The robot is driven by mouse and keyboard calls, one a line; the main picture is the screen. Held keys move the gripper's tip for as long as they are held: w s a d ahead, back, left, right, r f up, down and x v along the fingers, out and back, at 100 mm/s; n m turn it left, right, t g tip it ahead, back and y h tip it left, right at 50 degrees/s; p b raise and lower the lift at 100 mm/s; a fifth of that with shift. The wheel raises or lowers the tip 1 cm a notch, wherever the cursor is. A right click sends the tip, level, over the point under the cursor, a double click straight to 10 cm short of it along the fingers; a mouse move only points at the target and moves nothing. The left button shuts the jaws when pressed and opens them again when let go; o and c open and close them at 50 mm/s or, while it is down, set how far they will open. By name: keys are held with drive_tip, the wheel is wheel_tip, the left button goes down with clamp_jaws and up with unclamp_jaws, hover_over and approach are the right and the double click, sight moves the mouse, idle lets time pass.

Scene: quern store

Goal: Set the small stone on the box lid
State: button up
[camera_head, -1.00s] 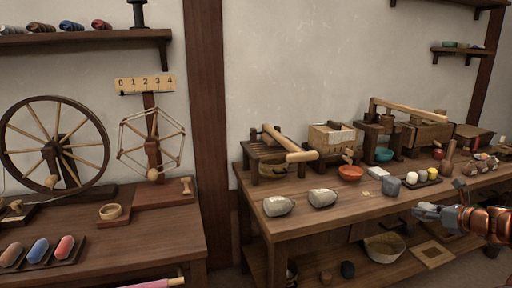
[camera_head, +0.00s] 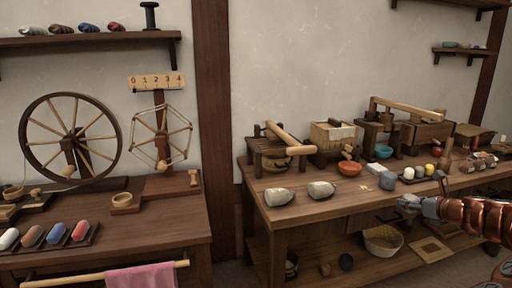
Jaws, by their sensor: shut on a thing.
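My gripper (camera_head: 408,203) is at the right, in front of the long table's front edge. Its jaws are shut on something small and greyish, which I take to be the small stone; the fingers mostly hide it. Which thing is the box lid is unclear. A wooden box with a pale upper part (camera_head: 333,134) stands at the back of the table. My gripper is apart from both.
A basket (camera_head: 383,240) sits on the lower shelf. A spinning wheel (camera_head: 69,137) stands on the left bench. The table's front strip is mostly clear.

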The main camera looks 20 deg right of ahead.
drive_tip(key=w+a+r, duration=0.1)
drive_tip(key=w+a, duration=1)
drive_tip(key=w, duration=0.1)
drive_tip(key=w+a, duration=0.3)
drive_tip(key=a, duration=0.4)
drive_tip(key=w+a+r, duration=0.1)
drive_tip(key=w+a, duration=0.3)
drive_tip(key=a, duration=0.4)
drive_tip(key=w+a, duration=0.4)
drive_tip(key=a, duration=0.4)
drive_tip(key=shift+w+r, duration=0.15)
drive_tip(key=shift+r, duration=0.05)
drive_tip(key=a, duration=1.5)
drive_tip(key=s+r+m+h+p, duration=0.1)
drive_tip(key=s+r+p, duration=0.4)
drive_tip(key=r+p, duration=0.7)
drive_tip(key=s+r+m+h+p, duration=0.2)
drive_tip(key=s+r+p, duration=0.3)
drive_tip(key=r+p, duration=0.8)
drive_tip(key=p, duration=0.2)
drive_tip(key=shift+s+a+g+h+p, duration=0.25)
drive_tip(key=shift+a+g+h+p, duration=0.05)
drive_tip(key=shift+a+g+p, duration=0.1)
drive_tip(key=shift+d, duration=0.15)
